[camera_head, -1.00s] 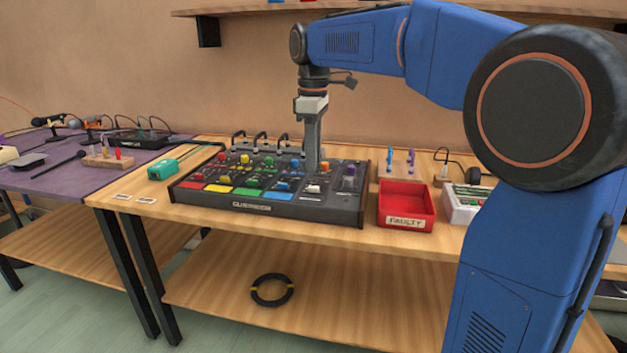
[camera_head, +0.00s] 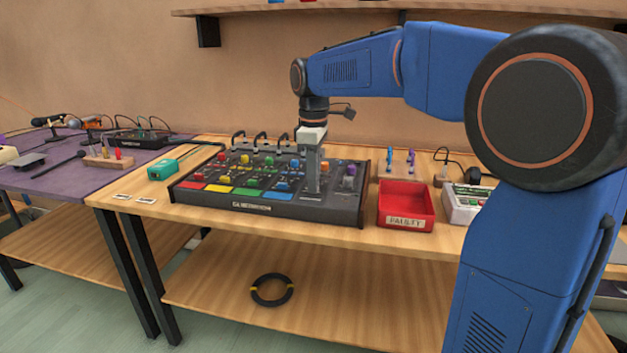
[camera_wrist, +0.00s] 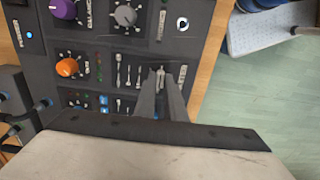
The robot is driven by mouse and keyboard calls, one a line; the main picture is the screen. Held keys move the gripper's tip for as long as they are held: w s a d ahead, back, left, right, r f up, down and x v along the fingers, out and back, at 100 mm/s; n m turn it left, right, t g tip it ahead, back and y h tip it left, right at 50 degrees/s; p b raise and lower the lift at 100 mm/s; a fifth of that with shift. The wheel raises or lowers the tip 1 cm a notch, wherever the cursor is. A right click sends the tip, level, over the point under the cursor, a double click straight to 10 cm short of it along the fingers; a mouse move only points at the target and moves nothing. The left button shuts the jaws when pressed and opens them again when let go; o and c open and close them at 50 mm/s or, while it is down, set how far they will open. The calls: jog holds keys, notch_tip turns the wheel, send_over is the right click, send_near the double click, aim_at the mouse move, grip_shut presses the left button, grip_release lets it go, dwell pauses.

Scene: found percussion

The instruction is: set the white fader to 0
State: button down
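My gripper (camera_head: 312,190) points straight down at the right part of the dark mixer (camera_head: 250,206) in the head view. In the wrist view its two fingers (camera_wrist: 164,74) stand a little apart, with a small pale piece between or just beyond their tips. I cannot tell whether that piece is the white fader's cap or whether the fingers touch it. In the head view the gripper covers the place where the white cap showed before. Scale marks near the fader are too small to read.
An orange knob (camera_wrist: 67,67), a grey knob (camera_wrist: 125,15) and a purple knob (camera_wrist: 62,8) stand near the gripper. A red bin (camera_head: 405,205) labelled FAULTY is right of the mixer. A teal box (camera_head: 162,169) lies at its left.

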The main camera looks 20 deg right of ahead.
jog(key=shift+w+d, duration=0.45)
jog(key=shift+w, duration=0.35)
jog(key=shift+w+d, duration=0.4)
jog(key=shift+w, duration=0.35)
jog(key=shift+w+d, duration=0.45)
jog(key=shift+w, duration=0.35)
jog(key=c, duration=1.8)
grip_release()
jog(key=shift+r, duration=0.1)
notch_tip(320, 180, up, 17)
jog(key=shift+r, duration=0.15)
jog(key=shift+s, duration=0.15)
